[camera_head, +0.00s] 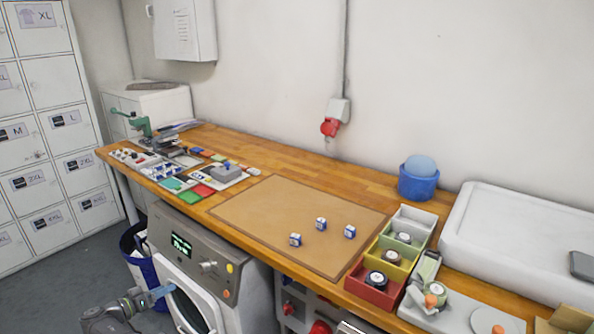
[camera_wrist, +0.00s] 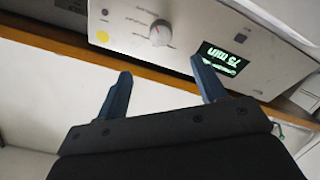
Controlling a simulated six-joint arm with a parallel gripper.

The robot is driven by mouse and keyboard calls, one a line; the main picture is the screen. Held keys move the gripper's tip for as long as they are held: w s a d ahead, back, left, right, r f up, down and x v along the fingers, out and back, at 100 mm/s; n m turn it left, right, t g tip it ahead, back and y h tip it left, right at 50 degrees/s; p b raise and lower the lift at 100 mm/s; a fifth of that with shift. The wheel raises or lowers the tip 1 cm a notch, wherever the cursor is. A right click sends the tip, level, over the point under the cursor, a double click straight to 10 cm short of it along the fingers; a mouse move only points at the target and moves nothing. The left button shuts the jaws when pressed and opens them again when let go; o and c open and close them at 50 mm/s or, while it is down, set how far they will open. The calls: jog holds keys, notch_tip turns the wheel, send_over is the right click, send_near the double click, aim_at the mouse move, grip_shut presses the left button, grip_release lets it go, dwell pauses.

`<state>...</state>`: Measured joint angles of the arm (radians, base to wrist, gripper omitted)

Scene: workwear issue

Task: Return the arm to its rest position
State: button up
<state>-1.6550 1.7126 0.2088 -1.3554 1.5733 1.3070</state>
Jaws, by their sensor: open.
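My arm is low at the bottom left of the head view, below the level of the bench top. My gripper (camera_head: 166,290) is in front of the washing machine (camera_head: 228,268), near its round door. In the wrist view my gripper (camera_wrist: 161,72) shows two blue fingers spread apart with nothing between them. Past the fingertips are the machine's control panel, with a knob (camera_wrist: 160,32) and a lit green display (camera_wrist: 220,60). I cannot tell how close the fingertips are to the machine.
The wooden bench (camera_head: 240,160) carries a brown mat (camera_head: 290,205) with three small blue-and-white boxes, coloured trays (camera_head: 372,293), a blue tub (camera_head: 418,185) and a green press (camera_head: 140,122). A blue-rimmed bin (camera_head: 135,240) stands left of the machine. Lockers (camera_head: 50,120) line the left wall.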

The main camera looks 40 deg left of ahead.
aim_at(200, 271)
jog(key=x, duration=1.4)
jog(key=shift+w, duration=0.3)
jog(key=shift+a, duration=0.1)
